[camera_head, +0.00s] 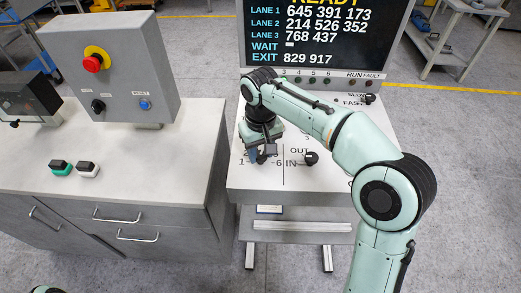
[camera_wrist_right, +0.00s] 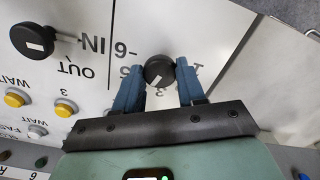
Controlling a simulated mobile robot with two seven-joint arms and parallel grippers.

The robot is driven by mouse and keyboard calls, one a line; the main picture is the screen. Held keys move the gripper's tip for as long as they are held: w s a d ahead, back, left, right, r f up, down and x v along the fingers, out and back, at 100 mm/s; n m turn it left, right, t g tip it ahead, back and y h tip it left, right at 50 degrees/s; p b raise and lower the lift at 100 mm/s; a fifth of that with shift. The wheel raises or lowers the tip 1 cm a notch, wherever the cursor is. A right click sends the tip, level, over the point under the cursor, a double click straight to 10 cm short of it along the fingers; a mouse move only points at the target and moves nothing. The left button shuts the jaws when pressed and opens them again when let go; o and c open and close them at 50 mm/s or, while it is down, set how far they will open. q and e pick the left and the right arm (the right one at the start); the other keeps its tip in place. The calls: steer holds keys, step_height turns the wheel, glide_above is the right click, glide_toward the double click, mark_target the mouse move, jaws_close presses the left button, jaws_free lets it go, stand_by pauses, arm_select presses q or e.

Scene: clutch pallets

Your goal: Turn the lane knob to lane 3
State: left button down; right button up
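The lane knob (camera_wrist_right: 159,71) is round and black with a small white mark, and sits on the white sloped panel (camera_head: 335,180). My right gripper (camera_wrist_right: 160,72) has its two blue fingers on either side of this knob, close to its edges. I cannot tell whether they press on it. In the head view my right gripper (camera_head: 259,153) hides the knob and most of its numbers. The print "1" and "-6" shows beside it. My left gripper is not in view.
A second black knob (camera_head: 311,158) by IN and OUT stands close to the right gripper. Yellow buttons (camera_wrist_right: 63,108) line the panel. A display (camera_head: 320,35) stands behind, listing lanes 1 to 3. A grey control box (camera_head: 115,70) with a red stop button stands on the left cabinet.

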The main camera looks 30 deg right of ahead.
mark_target(260, 154)
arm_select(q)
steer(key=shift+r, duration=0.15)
arm_select(e)
steer(key=n+p, duration=0.2)
steer(key=n, duration=0.1)
steer(key=shift+r, duration=0.15)
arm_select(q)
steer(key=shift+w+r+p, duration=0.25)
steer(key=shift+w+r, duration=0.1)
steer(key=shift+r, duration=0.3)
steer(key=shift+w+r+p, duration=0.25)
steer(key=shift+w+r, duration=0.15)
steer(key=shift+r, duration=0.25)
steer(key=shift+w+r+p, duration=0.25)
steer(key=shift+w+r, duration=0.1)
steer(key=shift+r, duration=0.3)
arm_select(e)
steer(key=shift+n, duration=2)
steer(key=o, duration=1.1)
steer(key=shift+c, duration=0.2)
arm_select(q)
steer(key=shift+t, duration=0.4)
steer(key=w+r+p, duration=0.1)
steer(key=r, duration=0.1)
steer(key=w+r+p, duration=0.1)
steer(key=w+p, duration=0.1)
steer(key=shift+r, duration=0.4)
arm_select(e)
step_height(260, 154, up, 13)
steer(key=shift+r, duration=0.15)
